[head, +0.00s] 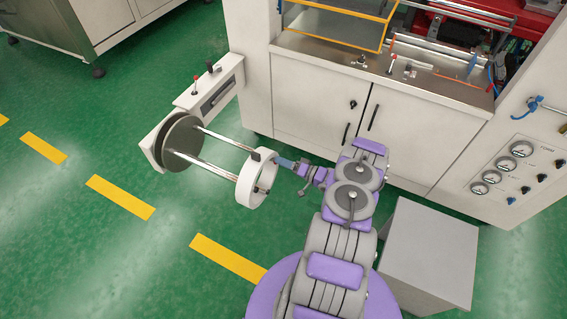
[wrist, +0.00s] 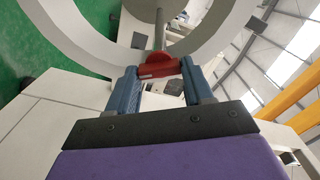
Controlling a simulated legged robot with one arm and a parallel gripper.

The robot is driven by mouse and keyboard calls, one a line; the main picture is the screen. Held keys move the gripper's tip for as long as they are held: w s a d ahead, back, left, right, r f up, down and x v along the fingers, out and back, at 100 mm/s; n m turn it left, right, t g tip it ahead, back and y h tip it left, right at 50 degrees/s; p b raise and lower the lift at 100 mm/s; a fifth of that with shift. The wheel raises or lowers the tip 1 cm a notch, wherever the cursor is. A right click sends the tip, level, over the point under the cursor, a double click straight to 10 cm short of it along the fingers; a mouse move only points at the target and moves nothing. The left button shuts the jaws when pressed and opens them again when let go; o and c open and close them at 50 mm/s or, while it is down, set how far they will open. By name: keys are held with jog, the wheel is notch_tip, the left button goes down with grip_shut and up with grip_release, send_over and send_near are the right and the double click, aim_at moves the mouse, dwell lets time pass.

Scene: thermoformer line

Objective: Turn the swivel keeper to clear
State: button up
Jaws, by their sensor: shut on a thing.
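A red piece (wrist: 158,66), which looks like the swivel keeper, sits at the rim of a white ring (wrist: 72,36) in the wrist view. My gripper (wrist: 159,70) has its blue fingers on either side of the red piece, shut on it. In the head view the white ring (head: 258,192) stands at the end of two steel rods (head: 225,150) in front of a dark round disc (head: 182,141). My gripper (head: 284,162) reaches the ring's upper right edge there. The red piece cannot be made out in the head view.
A white machine cabinet (head: 310,110) with closed doors stands behind my arm. A white bracket (head: 212,85) with a small red-topped lever stands above the disc. A grey box (head: 430,250) is at the lower right.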

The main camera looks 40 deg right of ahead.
jog(key=shift+d+f, duration=0.1)
jog(key=o, duration=1)
jog(key=shift+d, duration=0.1)
jog(key=shift+o, duration=0.2)
jog(key=p+v, duration=0.3)
jog(key=v, duration=1.4)
jog(key=shift+s, duration=0.2)
jog(key=shift+d+f, duration=0.1)
jog(key=shift+d, duration=0.05)
